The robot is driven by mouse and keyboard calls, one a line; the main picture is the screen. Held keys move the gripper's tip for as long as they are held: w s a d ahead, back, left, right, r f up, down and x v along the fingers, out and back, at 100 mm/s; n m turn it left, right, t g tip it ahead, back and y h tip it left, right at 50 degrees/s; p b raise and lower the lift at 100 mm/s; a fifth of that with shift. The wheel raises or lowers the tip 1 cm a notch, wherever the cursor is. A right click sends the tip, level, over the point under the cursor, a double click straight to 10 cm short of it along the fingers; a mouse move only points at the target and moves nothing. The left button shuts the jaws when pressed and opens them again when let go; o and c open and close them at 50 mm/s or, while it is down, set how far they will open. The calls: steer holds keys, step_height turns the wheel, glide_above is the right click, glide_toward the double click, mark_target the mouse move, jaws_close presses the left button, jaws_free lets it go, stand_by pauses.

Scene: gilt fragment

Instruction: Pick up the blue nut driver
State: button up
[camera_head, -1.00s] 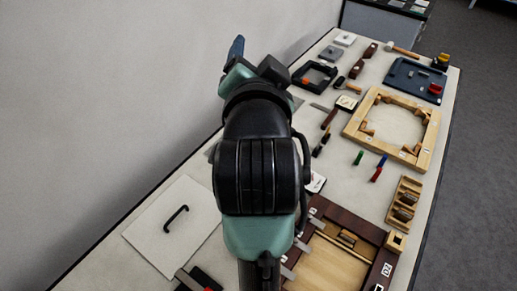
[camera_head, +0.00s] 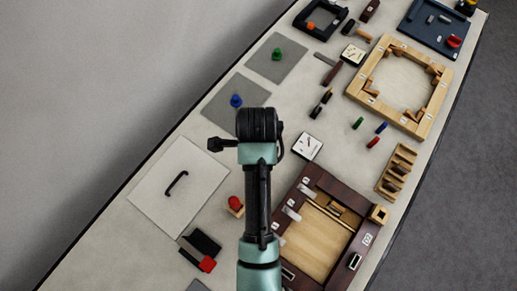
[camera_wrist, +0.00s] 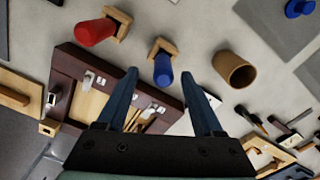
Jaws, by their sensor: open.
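The blue nut driver (camera_wrist: 163,70) shows its blue handle in the wrist view, with a small wooden block (camera_wrist: 163,46) at its far end. My gripper (camera_wrist: 160,73) is open and empty, and the blue handle appears between its two fingertips in the picture. I cannot tell how far apart in depth they are, and I see no contact. In the head view my arm hides the nut driver and the fingers.
A red-handled tool (camera_wrist: 92,32) with a wooden block stands left of the blue one; it also shows in the head view (camera_head: 236,203). A brown cup (camera_wrist: 234,70) is at right. A dark wooden box (camera_head: 326,224) lies close by. Grey plates hold blue (camera_head: 236,100) and green (camera_head: 277,54) knobs.

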steer(key=shift+w+f+p, duration=0.2)
steer(key=shift+f+p, duration=0.5)
steer(key=shift+f, duration=2.7)
steer(key=shift+d, duration=0.1)
jaws_close()
